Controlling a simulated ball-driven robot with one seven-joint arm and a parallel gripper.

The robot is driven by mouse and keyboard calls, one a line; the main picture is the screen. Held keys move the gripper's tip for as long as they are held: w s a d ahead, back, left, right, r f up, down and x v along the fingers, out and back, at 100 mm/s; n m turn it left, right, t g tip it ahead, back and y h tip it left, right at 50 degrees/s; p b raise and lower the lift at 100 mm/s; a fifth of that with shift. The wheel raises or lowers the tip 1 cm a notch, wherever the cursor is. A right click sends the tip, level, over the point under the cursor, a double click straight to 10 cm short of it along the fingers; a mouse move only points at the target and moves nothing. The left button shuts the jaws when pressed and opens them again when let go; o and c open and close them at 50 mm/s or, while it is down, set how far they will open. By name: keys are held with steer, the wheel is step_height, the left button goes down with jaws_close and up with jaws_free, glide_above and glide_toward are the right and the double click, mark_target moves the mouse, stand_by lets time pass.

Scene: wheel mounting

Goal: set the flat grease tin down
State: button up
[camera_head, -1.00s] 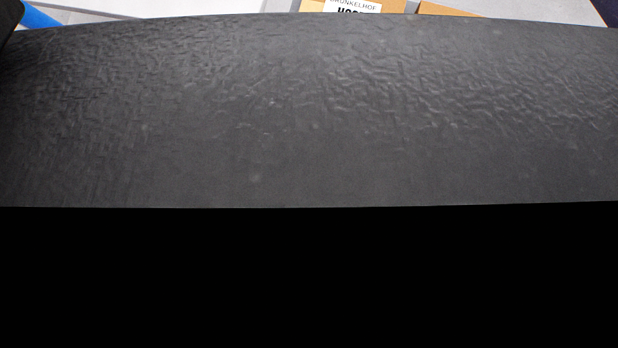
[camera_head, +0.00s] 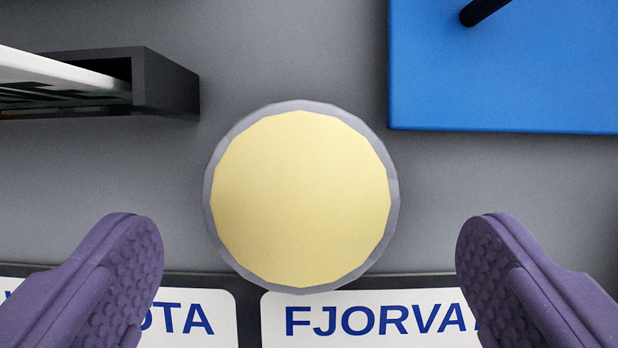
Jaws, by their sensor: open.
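The flat grease tin (camera_head: 301,200) is round, with a pale yellow top and a grey rim. It shows in the middle of the head camera view, over a grey surface (camera_head: 290,60) close to its front edge. My gripper (camera_head: 310,250) is open, its two purple textured fingers wide apart to the lower left and lower right of the tin. Neither finger touches the tin. The tin's underside is hidden, but it appears to lie on the grey surface.
A blue block or board (camera_head: 500,80) with a black peg (camera_head: 483,10) is at the upper right. A dark open-ended box (camera_head: 165,82) holding something white is at the upper left. White labels, one reading "FJORVA" (camera_head: 370,320), line the front edge. Grey surface between is clear.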

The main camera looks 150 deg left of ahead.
mark_target(301, 208)
steer(key=b+x, duration=0.1)
steer(key=x, duration=0.2)
steer(key=shift+a+f, duration=0.2)
steer(key=shift+w+d+f, duration=0.1)
steer(key=shift+w+f, duration=0.05)
steer(key=shift+w, duration=0.05)
steer(key=c, duration=1.4)
